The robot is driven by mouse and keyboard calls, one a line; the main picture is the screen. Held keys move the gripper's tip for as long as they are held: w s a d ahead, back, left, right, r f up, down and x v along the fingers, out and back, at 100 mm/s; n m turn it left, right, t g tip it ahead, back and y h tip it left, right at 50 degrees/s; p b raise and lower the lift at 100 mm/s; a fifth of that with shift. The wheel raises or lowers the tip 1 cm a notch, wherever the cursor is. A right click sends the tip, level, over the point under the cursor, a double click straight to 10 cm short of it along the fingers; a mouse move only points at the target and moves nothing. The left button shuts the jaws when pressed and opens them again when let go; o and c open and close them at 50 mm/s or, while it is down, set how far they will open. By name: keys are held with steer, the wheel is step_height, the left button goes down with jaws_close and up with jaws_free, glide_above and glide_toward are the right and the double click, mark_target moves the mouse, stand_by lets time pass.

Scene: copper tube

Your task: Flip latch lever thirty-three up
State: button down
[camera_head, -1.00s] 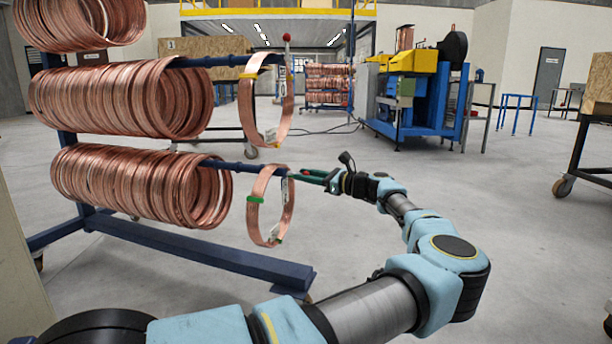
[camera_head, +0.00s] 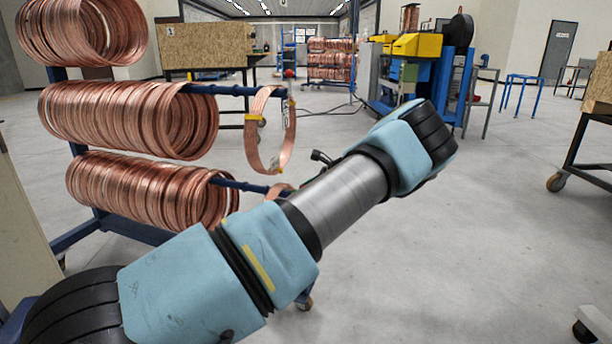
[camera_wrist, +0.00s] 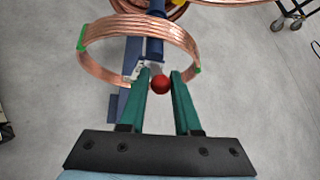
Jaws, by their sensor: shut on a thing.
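In the wrist view the red ball knob (camera_wrist: 160,84) of a latch lever sits between the green fingers of my gripper (camera_wrist: 161,78), which is shut on it. The lever's shaft and angle are mostly hidden, and no number is legible. Just beyond is the end of a blue rack arm (camera_wrist: 154,47), with a copper coil (camera_wrist: 105,29) with green tape hanging around it. In the head view my own arm hides the gripper and this lever. Another red-knobbed lever (camera_head: 290,74) stands upright at the end of the rack arm above.
A coil with yellow tape (camera_head: 256,150) hangs on the upper rack arm (camera_head: 228,90). Thick copper coil bundles (camera_head: 130,120) fill the rack at left. A blue and yellow machine (camera_head: 425,60) stands behind. The floor at right (camera_head: 480,240) is clear.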

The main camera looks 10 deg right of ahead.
steer(key=r+g+h+p, duration=0.1)
steer(key=p, duration=0.2)
steer(key=w+a+r+g+h+p, duration=0.1)
steer(key=h+p, duration=0.1)
steer(key=p, duration=0.1)
steer(key=shift+w+r, duration=0.15)
steer(key=shift+r, duration=0.15)
steer(key=h+p, duration=0.1)
steer(key=a+g+p, duration=0.1)
steer(key=p, duration=0.1)
steer(key=shift+w+r+n+h, duration=0.1)
steer(key=shift+w+n+h, duration=0.2)
steer(key=shift+n+h, duration=0.1)
steer(key=shift+w+a+g+h+p, duration=0.15)
steer(key=shift+a+g+h+p, duration=0.1)
steer(key=shift+g+h+p, duration=0.3)
steer(key=shift+w+a+g+h+p, duration=0.15)
steer(key=shift+a+g+h+p, duration=0.05)
steer(key=shift+g+h+p, duration=0.3)
steer(key=shift+f, duration=0.2)
steer(key=c, duration=0.7)
jaws_free()
steer(key=shift+a+f, duration=0.1)
steer(key=shift+f, duration=0.05)
steer(key=shift+o, duration=0.2)
steer(key=shift+s, duration=0.1)
steer(key=v, duration=1)
steer(key=shift+r, duration=0.4)
steer(key=shift+a, duration=0.1)
